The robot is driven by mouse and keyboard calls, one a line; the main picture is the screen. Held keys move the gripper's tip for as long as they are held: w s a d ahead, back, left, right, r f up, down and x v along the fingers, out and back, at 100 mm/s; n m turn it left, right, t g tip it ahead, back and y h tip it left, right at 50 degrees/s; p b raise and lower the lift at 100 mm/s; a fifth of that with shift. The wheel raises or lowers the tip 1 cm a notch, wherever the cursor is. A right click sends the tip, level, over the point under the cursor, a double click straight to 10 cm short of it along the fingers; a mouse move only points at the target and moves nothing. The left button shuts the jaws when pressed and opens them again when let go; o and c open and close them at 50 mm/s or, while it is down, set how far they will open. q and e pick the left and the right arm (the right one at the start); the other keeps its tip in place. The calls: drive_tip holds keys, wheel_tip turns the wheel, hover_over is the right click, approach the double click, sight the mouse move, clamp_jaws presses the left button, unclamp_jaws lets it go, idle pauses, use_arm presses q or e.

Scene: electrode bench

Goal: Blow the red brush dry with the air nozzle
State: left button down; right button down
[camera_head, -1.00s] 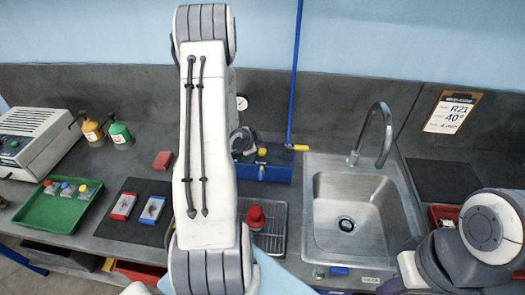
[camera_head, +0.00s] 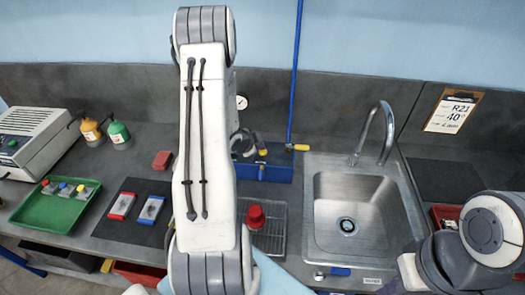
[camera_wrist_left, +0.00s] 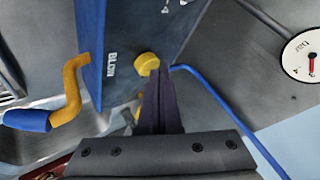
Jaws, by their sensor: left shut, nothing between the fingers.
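The blue blower box (camera_head: 275,173) stands at the back of the bench, left of the sink. In the left wrist view its face (camera_wrist_left: 115,35) carries the word BLOW. The air nozzle (camera_head: 299,148) sticks out from it, a bent yellow tube with a blue end (camera_wrist_left: 72,85). A yellow knob (camera_wrist_left: 147,63) sits on the box. My left gripper (camera_head: 245,146), partly hidden by its arm, is shut and empty; its fingertips (camera_wrist_left: 157,75) are close to the knob, contact unclear. A red object (camera_head: 255,216), perhaps the red brush, stands on the wire rack. My right gripper is out of view.
The sink (camera_head: 365,215) and its tap (camera_head: 375,130) are to the right. At left lie a green tray (camera_head: 55,208), a dark mat (camera_head: 132,233) with a red and a blue item, a red block (camera_head: 162,160) and squeeze bottles (camera_head: 119,134).

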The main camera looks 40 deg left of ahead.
use_arm(q)
drive_tip(key=shift+f+b, duration=0.45)
drive_tip(key=shift+f, duration=0.05)
drive_tip(key=shift+r, duration=0.15)
idle(0.5)
drive_tip(key=shift+r+p, duration=0.8)
drive_tip(key=shift+r, duration=0.1)
wheel_tip(320, 180, up, 5)
drive_tip(key=p, duration=0.4)
idle(0.6)
